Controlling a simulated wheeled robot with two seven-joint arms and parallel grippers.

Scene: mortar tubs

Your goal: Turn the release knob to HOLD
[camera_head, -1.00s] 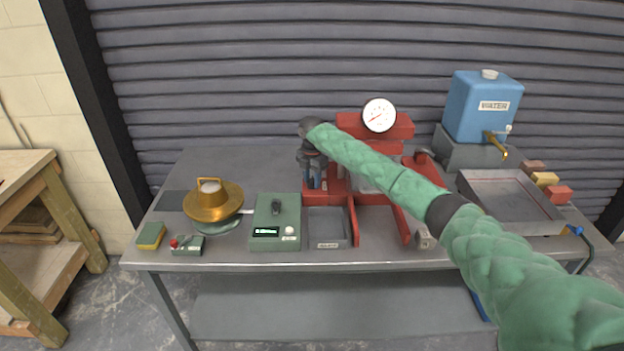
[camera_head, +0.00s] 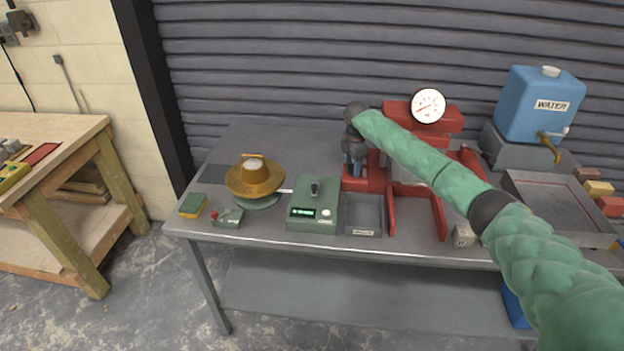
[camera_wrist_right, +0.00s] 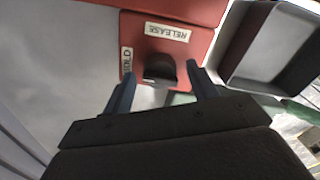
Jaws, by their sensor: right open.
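The release knob (camera_wrist_right: 160,69) is a dark rounded knob on a red plate in the right wrist view. A RELEASE label (camera_wrist_right: 167,32) and a HOLD label (camera_wrist_right: 127,61) sit on the plate near it. I cannot tell exactly where the knob points. My right gripper (camera_head: 352,174) is open and points down at the left side of the red press (camera_head: 400,190). In the wrist view its two blue fingers (camera_wrist_right: 161,80) stand on either side of the knob, with gaps visible. In the head view the knob is hidden by the gripper. My left gripper is not in view.
A round gauge (camera_head: 428,105) tops the press. A grey tray (camera_head: 364,228) and a green box with a display (camera_head: 313,205) stand left of its front. A brass bowl (camera_head: 254,177) is farther left. A grey cube (camera_head: 463,236) is near the table's front edge.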

